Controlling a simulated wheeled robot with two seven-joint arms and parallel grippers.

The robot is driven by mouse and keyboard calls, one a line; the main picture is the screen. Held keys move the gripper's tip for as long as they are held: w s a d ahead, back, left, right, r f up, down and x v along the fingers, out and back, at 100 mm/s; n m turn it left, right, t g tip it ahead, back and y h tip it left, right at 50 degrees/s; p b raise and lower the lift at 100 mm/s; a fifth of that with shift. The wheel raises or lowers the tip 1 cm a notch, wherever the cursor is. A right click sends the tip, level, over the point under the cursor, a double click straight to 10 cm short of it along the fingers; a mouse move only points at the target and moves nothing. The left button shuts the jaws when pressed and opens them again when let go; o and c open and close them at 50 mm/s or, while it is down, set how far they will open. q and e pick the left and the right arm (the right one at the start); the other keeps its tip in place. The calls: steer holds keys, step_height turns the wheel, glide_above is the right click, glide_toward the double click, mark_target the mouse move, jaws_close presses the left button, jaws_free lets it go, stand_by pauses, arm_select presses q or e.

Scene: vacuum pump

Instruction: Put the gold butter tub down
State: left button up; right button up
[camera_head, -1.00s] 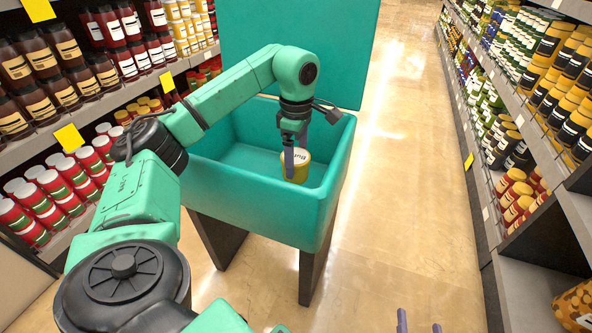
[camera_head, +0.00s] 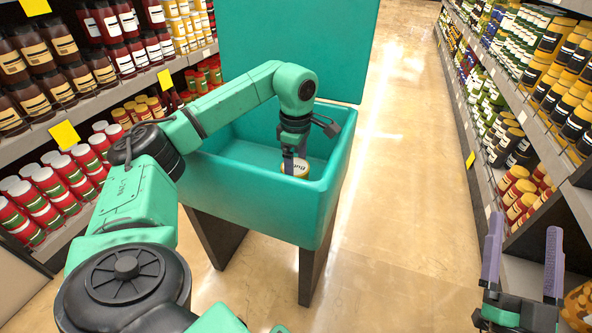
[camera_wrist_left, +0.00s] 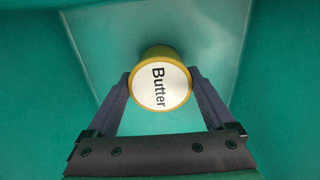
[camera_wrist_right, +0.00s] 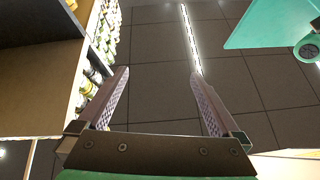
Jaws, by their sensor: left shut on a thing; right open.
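The gold butter tub (camera_head: 295,168) has a white lid with dark lettering. It is low inside the teal bin (camera_head: 270,214), near its front right, and its lower part is hidden behind the bin's front wall. My left gripper (camera_head: 292,160) reaches down into the bin and is shut on the tub. The left wrist view shows the tub (camera_wrist_left: 160,88) between the two fingers, lid towards the camera, with the bin floor beyond. I cannot tell whether the tub touches the floor. My right gripper (camera_head: 523,262) is open and empty at the lower right, away from the bin.
The bin stands on dark legs with a teal panel (camera_head: 295,45) behind it. Stocked shelves (camera_head: 90,100) line the left, and more shelves (camera_head: 530,110) line the right, close to my right gripper. The aisle floor (camera_head: 400,200) between is clear.

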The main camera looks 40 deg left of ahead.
steer(key=shift+r, duration=0.45)
arm_select(q)
steer(key=o, duration=1.3)
steer(key=shift+f, duration=0.15)
steer(key=shift+o, duration=0.5)
